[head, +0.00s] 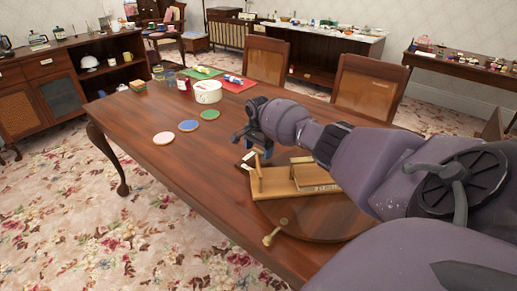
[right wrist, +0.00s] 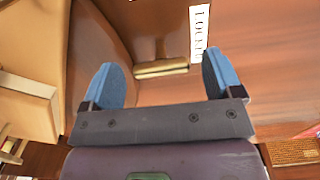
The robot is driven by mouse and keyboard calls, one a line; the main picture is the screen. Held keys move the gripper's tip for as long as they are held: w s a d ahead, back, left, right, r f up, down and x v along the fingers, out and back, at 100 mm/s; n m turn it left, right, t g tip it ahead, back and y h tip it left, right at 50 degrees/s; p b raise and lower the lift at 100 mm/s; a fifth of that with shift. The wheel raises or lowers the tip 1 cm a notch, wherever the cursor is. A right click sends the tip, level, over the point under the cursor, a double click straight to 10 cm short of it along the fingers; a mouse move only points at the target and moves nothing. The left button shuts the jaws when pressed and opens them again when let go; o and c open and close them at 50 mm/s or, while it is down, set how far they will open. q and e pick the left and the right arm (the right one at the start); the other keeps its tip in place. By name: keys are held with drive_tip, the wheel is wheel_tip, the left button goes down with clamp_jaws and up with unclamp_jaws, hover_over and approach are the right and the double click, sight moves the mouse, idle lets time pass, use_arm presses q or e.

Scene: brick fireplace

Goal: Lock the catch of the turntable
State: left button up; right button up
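The turntable (head: 335,222) is a round, dark wooden disc on the table, partly hidden by my right arm. A wooden stand (head: 280,188) with an upright end sits on it. A brass piece with a knob (head: 268,240) lies by the disc's near edge. In the right wrist view a brass bar (right wrist: 160,69) lies by a curved wooden edge, beside a white lettered label (right wrist: 199,33); I cannot tell whether this is the same brass piece. My right gripper (head: 255,143) is open and empty above the table, its blue fingers (right wrist: 160,85) apart. My left gripper is out of view.
Chairs (head: 368,85) stand along the far side. The table's near left part is clear.

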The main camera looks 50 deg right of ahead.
sight(258, 150)
drive_tip(key=shift+r, duration=0.55)
wheel_tip(258, 150, up, 4)
drive_tip(key=shift+r+p, duration=0.25)
drive_tip(key=shift+p, duration=0.6)
wheel_tip(258, 150, up, 5)
drive_tip(key=shift+r+p, duration=0.15)
drive_tip(key=shift+p, duration=0.5)
